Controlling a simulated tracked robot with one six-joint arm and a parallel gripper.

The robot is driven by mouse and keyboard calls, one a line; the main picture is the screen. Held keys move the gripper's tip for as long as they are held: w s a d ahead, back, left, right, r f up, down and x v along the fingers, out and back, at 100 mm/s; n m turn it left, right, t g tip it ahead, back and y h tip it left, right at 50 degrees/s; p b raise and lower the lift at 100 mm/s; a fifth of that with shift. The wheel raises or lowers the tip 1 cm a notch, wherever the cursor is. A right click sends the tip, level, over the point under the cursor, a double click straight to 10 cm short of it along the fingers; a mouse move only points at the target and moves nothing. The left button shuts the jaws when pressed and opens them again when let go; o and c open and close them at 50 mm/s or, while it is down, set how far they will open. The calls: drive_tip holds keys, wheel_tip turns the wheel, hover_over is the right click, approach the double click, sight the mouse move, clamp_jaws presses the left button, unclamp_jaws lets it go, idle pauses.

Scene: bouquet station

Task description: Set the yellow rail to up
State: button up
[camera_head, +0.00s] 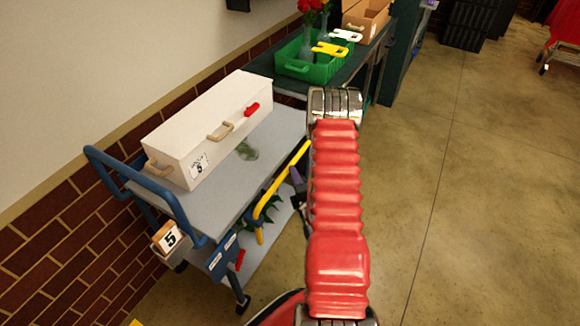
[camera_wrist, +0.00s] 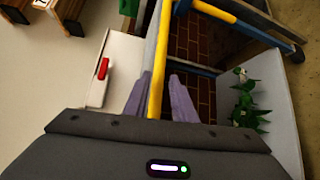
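The yellow rail (camera_head: 281,184) runs along the near side of the grey cart (camera_head: 205,205), about level with its top shelf, and bends down at its lower left end beside a blue bracket. I cannot tell whether it is latched. In the wrist view the rail (camera_wrist: 160,60) passes between the two purple fingers of my gripper (camera_wrist: 163,88). It lies close to the left finger, with a gap to the right finger. My gripper looks open around it; contact is not clear. In the head view my red arm hides most of the gripper.
A white box (camera_head: 205,125) with a red latch stands on the cart's top shelf. A clear glass (camera_head: 246,151) is beside it. Green stems (camera_wrist: 247,105) lie on the lower shelf. A green crate (camera_head: 312,68) stands on the bench behind.

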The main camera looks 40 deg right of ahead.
drive_tip(key=shift+x, duration=3.15)
drive_tip(key=shift+c, duration=0.3)
clamp_jaws()
drive_tip(key=shift+f, duration=0.1)
